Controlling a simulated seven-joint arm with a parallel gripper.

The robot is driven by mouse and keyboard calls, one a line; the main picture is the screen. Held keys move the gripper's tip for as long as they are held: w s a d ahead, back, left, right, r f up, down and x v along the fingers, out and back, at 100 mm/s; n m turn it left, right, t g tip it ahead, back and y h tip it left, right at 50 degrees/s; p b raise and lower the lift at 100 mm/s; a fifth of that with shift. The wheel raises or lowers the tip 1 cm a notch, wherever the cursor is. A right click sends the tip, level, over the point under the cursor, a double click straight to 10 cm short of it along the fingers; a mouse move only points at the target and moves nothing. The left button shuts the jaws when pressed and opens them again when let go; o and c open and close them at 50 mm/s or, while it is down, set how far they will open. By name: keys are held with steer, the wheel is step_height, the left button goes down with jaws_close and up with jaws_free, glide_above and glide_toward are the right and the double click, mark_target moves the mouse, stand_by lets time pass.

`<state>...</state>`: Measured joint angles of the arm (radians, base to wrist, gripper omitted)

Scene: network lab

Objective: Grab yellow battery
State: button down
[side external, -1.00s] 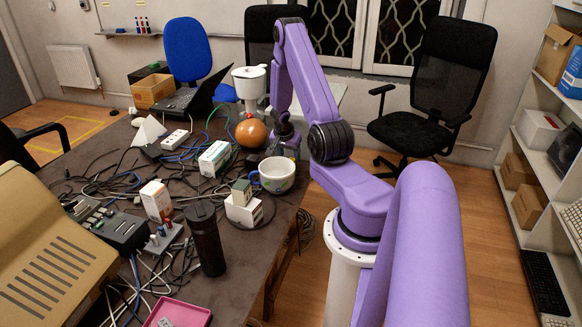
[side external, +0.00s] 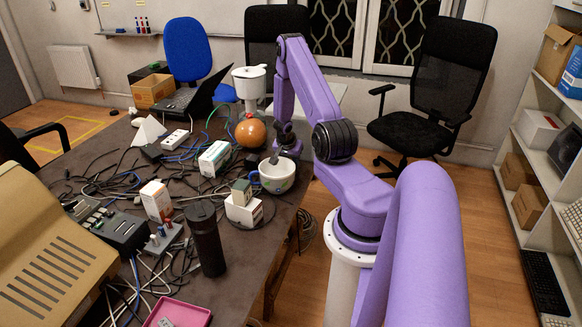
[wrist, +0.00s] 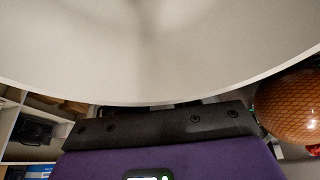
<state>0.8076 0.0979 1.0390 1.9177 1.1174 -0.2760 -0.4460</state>
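I cannot make out a yellow battery in either view. In the side external view my gripper (side external: 274,159) points down at the mouth of a white mug (side external: 277,181) with coloured marks, near the table's right edge. Its grey tip is at or just inside the mug's rim; whether it touches is unclear. The mug's inside is hidden from this side. In the wrist view a pale curved surface (wrist: 150,50), apparently the mug very close up, fills the upper part. The finger opening cannot be made out.
An orange-brown ball (side external: 251,133) stands just behind the mug and a white box with a green one (side external: 242,205) in front. A dark cylinder (side external: 207,240), a white-and-green box (side external: 215,157) and many cables crowd the table. A pink tray (side external: 172,309) lies at the near edge.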

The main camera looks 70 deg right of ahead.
steer(key=shift+r, duration=0.1)
steer(key=shift+r, duration=4.9)
